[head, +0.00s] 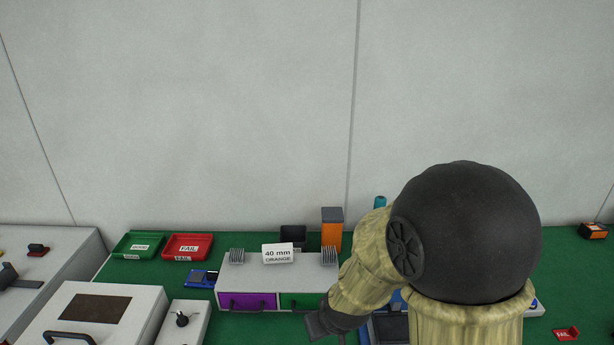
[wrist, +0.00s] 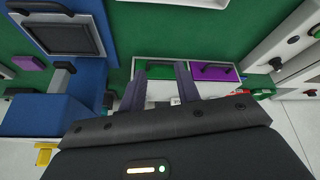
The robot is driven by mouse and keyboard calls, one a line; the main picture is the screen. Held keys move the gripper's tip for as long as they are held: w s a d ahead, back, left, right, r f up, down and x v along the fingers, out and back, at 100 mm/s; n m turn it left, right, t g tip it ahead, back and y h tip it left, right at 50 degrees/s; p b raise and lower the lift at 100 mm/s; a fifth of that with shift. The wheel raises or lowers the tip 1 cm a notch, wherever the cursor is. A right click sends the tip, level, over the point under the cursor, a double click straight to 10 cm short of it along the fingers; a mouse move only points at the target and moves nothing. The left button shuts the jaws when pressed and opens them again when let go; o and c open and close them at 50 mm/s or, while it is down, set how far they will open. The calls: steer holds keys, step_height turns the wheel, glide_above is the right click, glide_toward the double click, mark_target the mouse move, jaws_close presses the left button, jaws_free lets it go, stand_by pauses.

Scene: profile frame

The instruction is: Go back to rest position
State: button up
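My arm reaches forward and down at the right of the head view, bent at a large black joint. My gripper (head: 322,326) shows only in part at the bottom of the head view, in front of the drawer unit (head: 262,276). In the wrist view its two dark fingers (wrist: 161,78) stand apart. I see nothing held between them. The drawer unit's green drawer (wrist: 156,68) and purple drawer (wrist: 213,72) lie beyond the fingertips, and both look shut. My arm hides part of the bench behind it.
A blue fixture (wrist: 60,90) is close to the gripper. White machine housings (head: 100,312) fill the left.

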steer(key=s+d+r+m+g+h, duration=0.1)
steer(key=s+d+r+m+g, duration=0.1)
steer(key=s+d+r+m, duration=0.2)
steer(key=s+d+r+p, duration=0.1)
steer(key=s+d, duration=0.2)
steer(key=d, duration=0.3)
steer(key=shift+s+d, duration=0.35)
steer(key=shift+d, duration=0.05)
